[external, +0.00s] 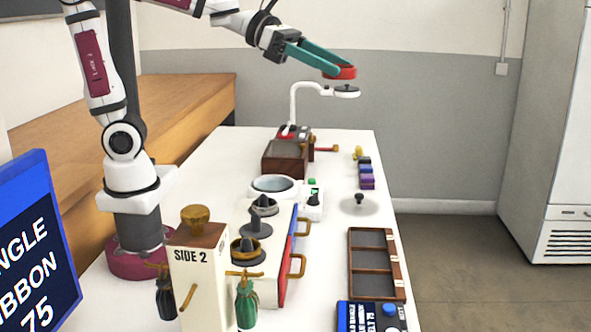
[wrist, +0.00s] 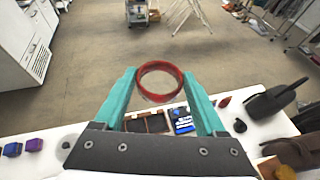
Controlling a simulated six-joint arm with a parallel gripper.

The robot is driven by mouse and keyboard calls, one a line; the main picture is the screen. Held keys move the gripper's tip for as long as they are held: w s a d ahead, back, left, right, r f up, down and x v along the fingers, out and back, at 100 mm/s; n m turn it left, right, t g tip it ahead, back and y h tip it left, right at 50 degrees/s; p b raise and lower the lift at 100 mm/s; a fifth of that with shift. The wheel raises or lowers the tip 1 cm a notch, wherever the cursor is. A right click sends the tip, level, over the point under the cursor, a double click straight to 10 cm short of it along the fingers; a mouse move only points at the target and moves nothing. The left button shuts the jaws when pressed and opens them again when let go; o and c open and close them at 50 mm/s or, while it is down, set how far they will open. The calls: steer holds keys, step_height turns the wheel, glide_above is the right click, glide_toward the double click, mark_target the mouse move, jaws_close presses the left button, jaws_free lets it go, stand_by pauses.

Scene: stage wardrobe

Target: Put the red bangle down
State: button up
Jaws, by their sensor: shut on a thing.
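My gripper (external: 334,69) has teal fingers and is shut on the red bangle (external: 346,72). It holds the bangle high above the far part of the white table. In the wrist view the red bangle (wrist: 160,67) sits between the two teal fingertips, and the floor shows through and beyond it. The bangle touches nothing else that I can see.
The white table (external: 340,150) carries a brown open tray (external: 377,265), a round pale disc with a dark knob (external: 359,205), coloured blocks (external: 366,175) and a wooden box (external: 284,158). A curved white lamp (external: 297,92) rises below my gripper. A sign (external: 32,240) stands front left.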

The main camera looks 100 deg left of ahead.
mark_target(247, 179)
steer(key=s+a+f+n+y, duration=0.1)
steer(key=s+a+f+n, duration=0.1)
steer(key=a+f, duration=1.5)
steer(key=s+a, duration=0.1)
steer(key=a, duration=0.2)
steer(key=shift+a+y, duration=0.2)
steer(key=shift+y, duration=0.2)
steer(key=shift+n+t+y, duration=0.3)
steer(key=shift+n+y, duration=0.3)
steer(key=shift+y, duration=0.1)
steer(key=s+a+f, duration=0.6)
steer(key=a, duration=0.1)
steer(key=shift+s+f, duration=0.1)
steer(key=shift+f, duration=0.2)
steer(key=s+a+f+n+y, duration=0.2)
steer(key=s+a+f, duration=0.3)
steer(key=s, duration=0.3)
steer(key=shift+f+y, duration=0.3)
steer(key=shift+f, duration=0.15)
steer(key=s+a+f, duration=0.2)
steer(key=a, duration=0.1)
steer(key=s+a+f, duration=0.2)
steer(key=a, duration=0.1)
steer(key=s+a+f, duration=0.2)
steer(key=s+a, duration=0.1)
steer(key=shift+s+f, duration=0.1)
steer(key=shift+f, duration=0.25)
steer(key=shift+s+a+f, duration=0.15)
steer(key=shift+f, duration=2)
steer(key=shift+f, duration=0.1)
